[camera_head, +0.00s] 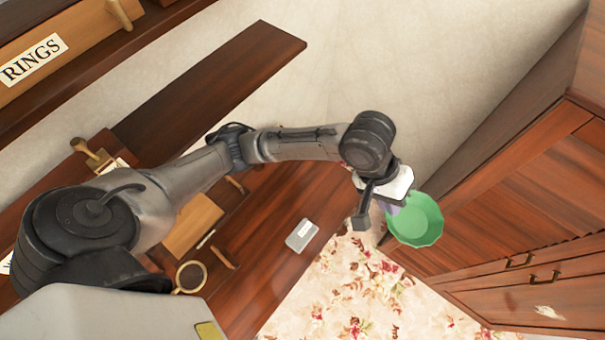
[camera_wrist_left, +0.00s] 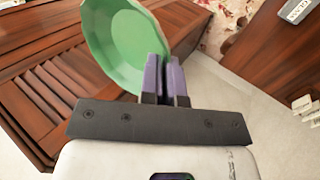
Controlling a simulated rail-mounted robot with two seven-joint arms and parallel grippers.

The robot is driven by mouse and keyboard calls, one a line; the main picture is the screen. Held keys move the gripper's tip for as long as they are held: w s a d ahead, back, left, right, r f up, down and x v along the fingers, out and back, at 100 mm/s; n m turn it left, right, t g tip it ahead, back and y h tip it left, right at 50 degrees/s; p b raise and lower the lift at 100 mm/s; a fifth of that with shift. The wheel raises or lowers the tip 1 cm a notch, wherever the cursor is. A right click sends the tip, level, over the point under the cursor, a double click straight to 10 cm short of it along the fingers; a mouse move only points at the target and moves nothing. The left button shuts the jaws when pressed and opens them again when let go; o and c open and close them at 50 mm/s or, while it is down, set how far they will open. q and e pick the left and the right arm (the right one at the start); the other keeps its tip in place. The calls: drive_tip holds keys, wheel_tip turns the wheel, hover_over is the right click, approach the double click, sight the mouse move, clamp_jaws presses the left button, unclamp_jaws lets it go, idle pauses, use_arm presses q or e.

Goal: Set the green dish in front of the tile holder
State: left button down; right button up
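The green dish (camera_head: 416,221) is a faceted, shallow bowl. My left gripper (camera_head: 392,207) is shut on its rim and holds it in the air, over the floor beside the wooden cabinet in the head view. In the left wrist view, the purple fingers (camera_wrist_left: 165,78) are close together at the edge of the dish (camera_wrist_left: 122,42), which looks tilted. I cannot identify the tile holder for certain. Small white blocks (camera_wrist_left: 305,108) stand at the right edge of the left wrist view. My right gripper is not in view.
A wooden cabinet (camera_head: 520,210) stands at the right. A dark wooden desk (camera_head: 275,215) is under my left arm, with a small grey labelled plate (camera_head: 302,235) and a round magnifier-like ring (camera_head: 190,277). A "RINGS" box (camera_head: 35,60) is upper left.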

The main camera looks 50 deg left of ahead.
use_arm(q)
drive_tip(key=w+a+f+n+t+y+b, duration=0.2)
drive_tip(key=a+f+n+b, duration=0.3)
drive_tip(key=f, duration=0.8)
drive_tip(key=w+a+f+n+t+y+b, duration=0.1)
drive_tip(key=w+a+f+n+b, duration=0.15)
drive_tip(key=a+f+b, duration=0.75)
drive_tip(key=w+a+f+n+t+y+b, duration=0.25)
drive_tip(key=f+n, duration=0.25)
drive_tip(key=f, duration=1.1)
drive_tip(key=shift+m+g+h, duration=0.25)
drive_tip(key=shift+g+h, duration=0.1)
drive_tip(key=shift+h, duration=0.1)
drive_tip(key=a+f+b, duration=0.1)
drive_tip(key=a+f, duration=0.1)
drive_tip(key=a, duration=0.2)
drive_tip(key=a+f+b, duration=0.1)
drive_tip(key=a+f, duration=0.1)
drive_tip(key=a, duration=0.1)
drive_tip(key=w+a+f+b, duration=0.1)
drive_tip(key=a+f, duration=0.2)
drive_tip(key=a, duration=0.1)
drive_tip(key=shift+a, duration=0.3)
drive_tip(key=shift+s+f+b, duration=0.1)
drive_tip(key=shift+f+b, duration=0.5)
drive_tip(key=shift+f, duration=1.35)
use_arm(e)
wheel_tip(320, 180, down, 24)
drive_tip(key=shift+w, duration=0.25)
